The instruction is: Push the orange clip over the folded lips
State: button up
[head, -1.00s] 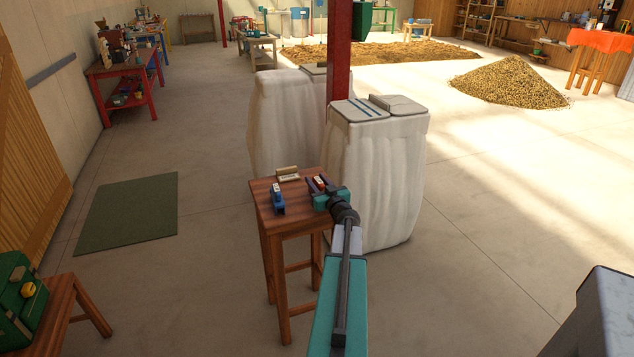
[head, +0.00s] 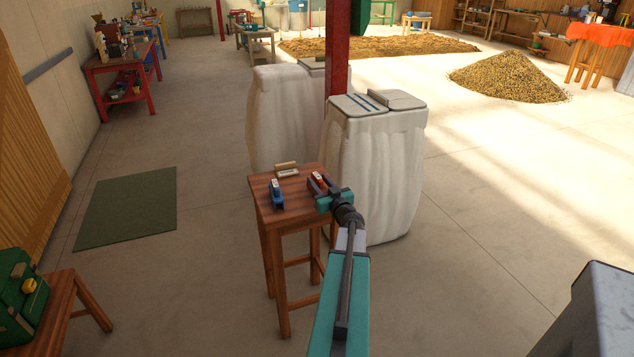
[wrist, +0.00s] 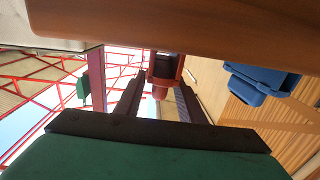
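The orange clip (head: 318,180) lies on the small wooden table (head: 262,200), near its right edge. My gripper (head: 322,184) reaches in from the right, its dark fingers close around the clip. In the wrist view, the two fingers of my gripper (wrist: 162,88) stand apart, one on each side of the orange clip (wrist: 165,68). I see no clear grip on it.
A blue clip (head: 276,194) lies left of the orange one; it also shows in the wrist view (wrist: 262,80). A pale block-like item (head: 287,170) lies at the table's back. A second white bag (head: 285,120) and a red post (head: 338,50) stand behind.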

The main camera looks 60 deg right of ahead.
jog(key=b+v, duration=0.3)
jog(key=v, duration=0.7)
jog(key=shift+s+f, duration=0.1)
dwell(0.9)
